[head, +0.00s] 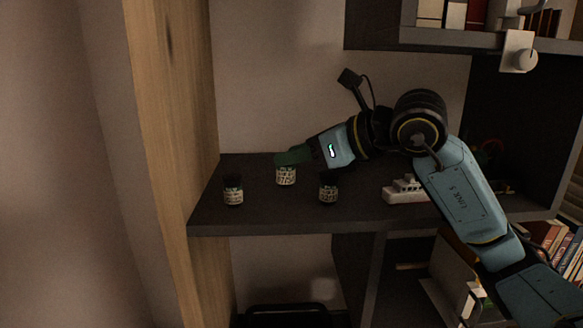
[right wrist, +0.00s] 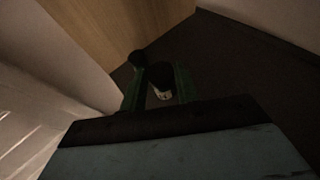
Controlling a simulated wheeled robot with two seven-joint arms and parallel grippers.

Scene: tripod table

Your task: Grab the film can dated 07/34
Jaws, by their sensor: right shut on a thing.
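Three small film cans with black lids and pale printed labels are on the dark shelf board. One film can (head: 286,176) is at the back middle, another film can (head: 233,190) is at the front left, and a third film can (head: 328,190) is at the front right. The dates are too small to read. My right gripper (head: 292,156) reaches in from the right, its green fingers shut around the top of the back can. In the right wrist view that can (right wrist: 160,85) sits between the fingers, and another can (right wrist: 138,59) shows beyond them. My left gripper is out of view.
A white toy boat (head: 405,190) stands on the shelf (head: 262,218) to the right, below my arm. A wooden panel (head: 165,120) bounds the shelf on the left. An upper shelf (head: 450,38) hangs above. Books (head: 550,240) stand at lower right.

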